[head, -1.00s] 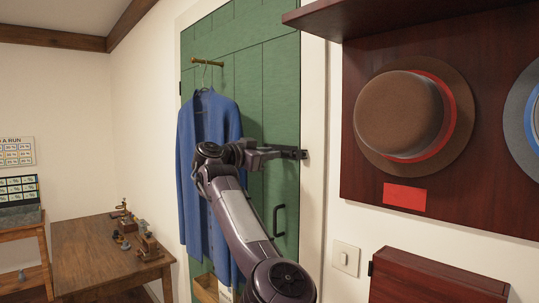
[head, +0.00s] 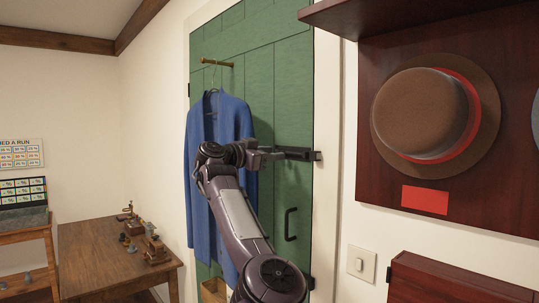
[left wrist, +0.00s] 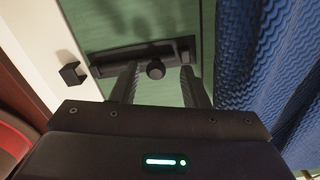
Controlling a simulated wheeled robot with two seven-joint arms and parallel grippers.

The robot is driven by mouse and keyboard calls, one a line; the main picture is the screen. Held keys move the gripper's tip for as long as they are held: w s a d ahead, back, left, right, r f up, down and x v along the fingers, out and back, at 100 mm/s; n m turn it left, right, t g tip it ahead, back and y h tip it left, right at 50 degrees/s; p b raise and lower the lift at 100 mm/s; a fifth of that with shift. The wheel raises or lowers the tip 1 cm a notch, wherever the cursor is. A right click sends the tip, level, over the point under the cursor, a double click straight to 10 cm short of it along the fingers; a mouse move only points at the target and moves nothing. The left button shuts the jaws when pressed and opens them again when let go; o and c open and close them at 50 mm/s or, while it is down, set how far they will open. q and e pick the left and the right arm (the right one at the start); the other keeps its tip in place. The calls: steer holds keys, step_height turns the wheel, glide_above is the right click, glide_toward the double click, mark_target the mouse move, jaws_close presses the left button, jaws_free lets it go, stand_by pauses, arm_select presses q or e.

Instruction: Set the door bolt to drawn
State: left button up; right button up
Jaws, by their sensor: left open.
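The door bolt (head: 298,153) is a dark bar on the green door (head: 285,90), near its right edge. Its dark keeper (head: 317,156) is on the white frame. In the left wrist view the bolt's plate (left wrist: 112,66) lies across the door, with a round knob (left wrist: 155,70) in front. The keeper (left wrist: 72,74) is left of it; I cannot tell whether the bar enters it. My left gripper (head: 272,154) is open at the bolt. Its fingers (left wrist: 158,80) stand either side of the knob, with visible room on both sides. My right gripper is not in view.
A blue cardigan (head: 203,135) hangs on the door from a peg (head: 217,63), close beside my left gripper. A black door handle (head: 290,224) is below the bolt. A brown hat (head: 425,110) hangs at right. A wooden table (head: 85,255) stands at left.

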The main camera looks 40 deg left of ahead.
arm_select(q)
steer(key=s+b, duration=0.4)
steer(key=s, duration=0.3)
steer(key=shift+s+a, duration=0.4)
steer(key=shift+a, duration=0.05)
